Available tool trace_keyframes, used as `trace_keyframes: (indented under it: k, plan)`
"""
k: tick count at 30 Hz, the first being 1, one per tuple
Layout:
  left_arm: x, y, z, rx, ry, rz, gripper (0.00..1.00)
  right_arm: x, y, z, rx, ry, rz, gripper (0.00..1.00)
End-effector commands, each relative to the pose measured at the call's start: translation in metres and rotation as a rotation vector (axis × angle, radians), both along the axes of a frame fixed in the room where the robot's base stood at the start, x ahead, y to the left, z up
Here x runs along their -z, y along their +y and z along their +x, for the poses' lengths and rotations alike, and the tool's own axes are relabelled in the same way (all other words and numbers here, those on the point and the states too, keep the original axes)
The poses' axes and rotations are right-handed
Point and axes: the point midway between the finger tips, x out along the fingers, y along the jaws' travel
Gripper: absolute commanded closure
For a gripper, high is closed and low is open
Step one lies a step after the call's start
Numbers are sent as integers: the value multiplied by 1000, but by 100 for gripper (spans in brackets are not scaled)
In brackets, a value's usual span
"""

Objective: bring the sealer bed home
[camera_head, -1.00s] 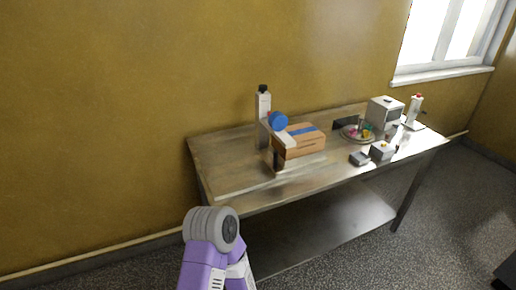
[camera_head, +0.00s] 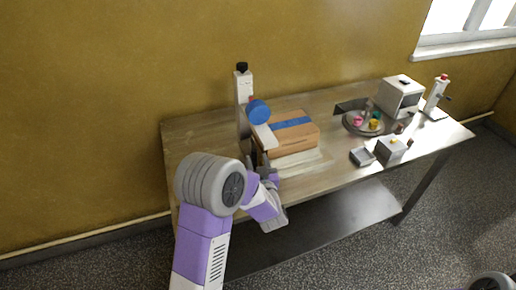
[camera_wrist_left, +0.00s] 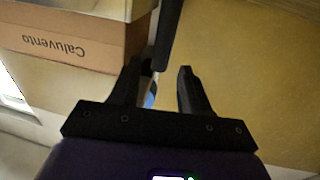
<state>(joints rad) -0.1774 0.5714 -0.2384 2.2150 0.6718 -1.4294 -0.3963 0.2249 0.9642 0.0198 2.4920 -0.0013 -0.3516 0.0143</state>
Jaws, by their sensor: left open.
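The sealer stands on the left of the table, with an upright post (camera_head: 243,95), a blue roll (camera_head: 258,111) and a pale arm reaching over a cardboard carton (camera_head: 293,132). A pale flat strip, which looks like the sealer bed (camera_head: 312,163), lies under and in front of the carton. My left gripper (camera_head: 268,172) is at the table's front edge, just in front of the sealer. In the left wrist view my open gripper (camera_wrist_left: 160,88) has a dark bar (camera_wrist_left: 167,35) just beyond its fingers; whether they touch is unclear. The carton (camera_wrist_left: 62,45) shows upside down at upper left.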

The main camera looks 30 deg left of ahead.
Motion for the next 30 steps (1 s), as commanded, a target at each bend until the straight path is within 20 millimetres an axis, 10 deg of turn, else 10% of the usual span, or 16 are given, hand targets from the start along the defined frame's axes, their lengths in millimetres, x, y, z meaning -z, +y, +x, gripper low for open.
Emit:
trace_keyframes:
  k: [20,30]
  plan:
    - [1,32,38,3,1,-1,54,4,0,1,0,-1,0,54]
    - [1,32,38,3,1,-1,100,4,0,1,0,-1,0,54]
